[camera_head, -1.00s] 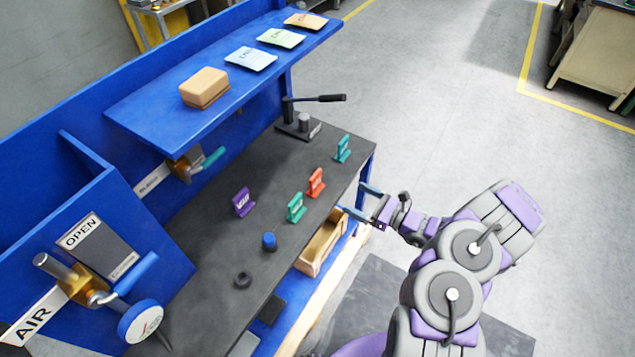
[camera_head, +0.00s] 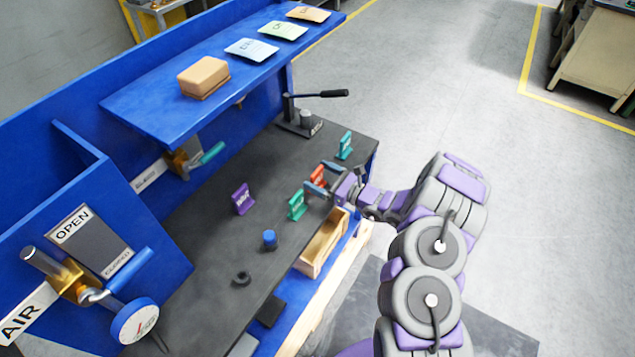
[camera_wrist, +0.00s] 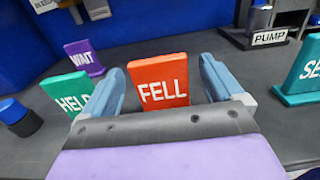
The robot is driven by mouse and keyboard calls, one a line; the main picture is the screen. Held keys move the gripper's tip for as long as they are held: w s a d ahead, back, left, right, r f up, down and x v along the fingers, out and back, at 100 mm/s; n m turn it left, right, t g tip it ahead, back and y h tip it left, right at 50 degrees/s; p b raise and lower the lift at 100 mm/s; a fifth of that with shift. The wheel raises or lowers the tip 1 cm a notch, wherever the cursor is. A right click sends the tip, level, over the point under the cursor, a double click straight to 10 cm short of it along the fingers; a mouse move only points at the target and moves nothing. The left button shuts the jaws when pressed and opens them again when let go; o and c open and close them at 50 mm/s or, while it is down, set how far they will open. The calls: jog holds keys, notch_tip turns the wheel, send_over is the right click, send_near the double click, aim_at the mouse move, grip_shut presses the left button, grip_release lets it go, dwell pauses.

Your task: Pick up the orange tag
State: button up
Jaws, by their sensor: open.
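The orange tag (camera_wrist: 161,82), marked FELL, stands upright on the dark bench top. In the wrist view it is between the two blue fingers of my gripper (camera_wrist: 165,85), with a gap on each side. In the head view the orange tag (camera_head: 318,175) shows between the fingers of my gripper (camera_head: 318,180), partly hidden by them. My gripper is open and holds nothing.
A green HELD tag (camera_wrist: 70,95) stands close to the left finger, with a purple tag (camera_wrist: 84,57) behind. A teal tag (camera_wrist: 300,72) stands at right. A blue knob (camera_head: 269,240) and lever device (camera_head: 301,120) are on the bench (camera_head: 215,240). A shelf (camera_head: 150,110) overhangs the back.

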aim_at(319, 176)
jog(key=x, duration=0.3)
jog(key=shift+a+f, duration=0.1)
jog(key=shift+a, duration=0.1)
jog(key=shift+d, duration=0.1)
jog(key=c, duration=1)
